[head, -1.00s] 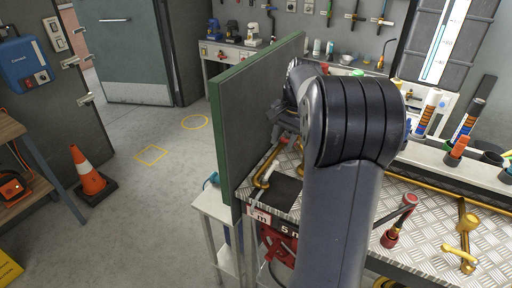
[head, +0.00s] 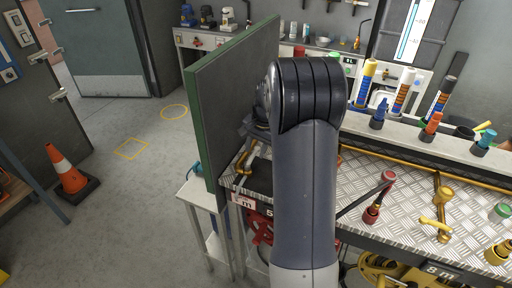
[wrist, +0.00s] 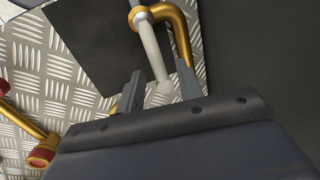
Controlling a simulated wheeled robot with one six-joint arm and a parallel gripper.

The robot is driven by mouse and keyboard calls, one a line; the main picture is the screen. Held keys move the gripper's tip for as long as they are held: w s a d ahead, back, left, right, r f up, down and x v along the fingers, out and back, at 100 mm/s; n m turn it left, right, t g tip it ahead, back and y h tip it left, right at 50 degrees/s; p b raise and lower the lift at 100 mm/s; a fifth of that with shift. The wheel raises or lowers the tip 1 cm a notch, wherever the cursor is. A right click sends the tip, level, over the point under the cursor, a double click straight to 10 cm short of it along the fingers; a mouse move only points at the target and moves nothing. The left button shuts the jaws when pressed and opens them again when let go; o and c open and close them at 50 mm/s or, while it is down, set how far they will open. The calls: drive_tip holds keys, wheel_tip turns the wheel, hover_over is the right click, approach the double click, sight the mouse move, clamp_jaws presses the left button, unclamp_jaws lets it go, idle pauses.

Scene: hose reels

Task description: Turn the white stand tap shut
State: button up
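The tap with a white lever (wrist: 150,45) and a curved brass pipe (wrist: 181,38) shows at the top of the wrist view. In the head view its brass pipe (head: 243,158) shows by the green-edged panel, partly hidden by my arm. My gripper (wrist: 160,74) is open in the wrist view, with one finger on each side of the lever's rounded end. Gaps show between the lever and both fingers; I cannot tell the depth between them. In the head view my arm hides the fingers.
The upright green-edged panel (head: 205,125) stands close left of the tap. A tap with a red handle (head: 373,208) and a brass tap (head: 441,215) stand on the chequered metal bench (head: 400,190). A black square (head: 258,180) lies beside the tap. An orange cone (head: 68,170) stands on the floor.

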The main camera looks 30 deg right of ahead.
drive_tip(key=shift+c, duration=0.2)
clamp_jaws()
idle(0.4)
